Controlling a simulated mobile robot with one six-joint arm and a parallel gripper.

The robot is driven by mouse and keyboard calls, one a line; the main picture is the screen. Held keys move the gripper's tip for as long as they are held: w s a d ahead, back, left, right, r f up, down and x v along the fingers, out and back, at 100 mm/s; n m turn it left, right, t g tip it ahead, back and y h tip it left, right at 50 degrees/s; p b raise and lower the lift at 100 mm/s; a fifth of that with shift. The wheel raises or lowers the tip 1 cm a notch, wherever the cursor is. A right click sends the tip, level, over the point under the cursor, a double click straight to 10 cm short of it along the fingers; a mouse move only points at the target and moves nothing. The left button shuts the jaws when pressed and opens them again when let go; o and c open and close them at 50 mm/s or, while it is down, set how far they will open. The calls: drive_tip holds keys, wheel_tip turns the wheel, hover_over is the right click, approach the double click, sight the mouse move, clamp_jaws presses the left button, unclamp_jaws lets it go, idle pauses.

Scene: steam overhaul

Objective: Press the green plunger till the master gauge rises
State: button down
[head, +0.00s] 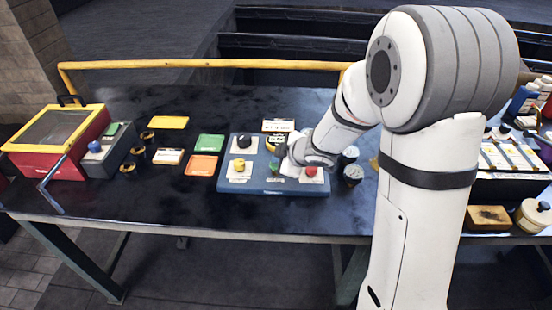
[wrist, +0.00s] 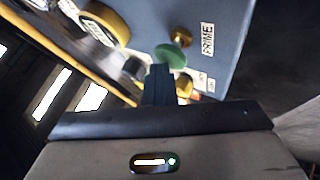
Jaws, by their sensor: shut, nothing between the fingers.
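The green plunger (wrist: 171,56) shows in the wrist view as a round green cap beside a brass knob (wrist: 181,36) and a label reading PRIME (wrist: 208,40). It stands on the blue panel (head: 238,185). My gripper (wrist: 160,70) is shut and empty, its dark fingertips close by the cap's near edge. I cannot tell whether they touch it. A round gauge with a yellow rim (wrist: 106,18) shows at upper left in the wrist view; its reading is not legible. In the head view the plunger is small beside my wrist.
A red knob (head: 311,171), a yellow knob (head: 239,164) and a black knob (head: 244,141) also stand on the panel. Dark round gauges (head: 353,174) stand just right of it.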

drive_tip(key=shift+r+p, duration=1.1)
drive_tip(key=shift+r, duration=0.1)
wheel_tip(320, 180, up, 5)
drive_tip(key=p, duration=0.5)
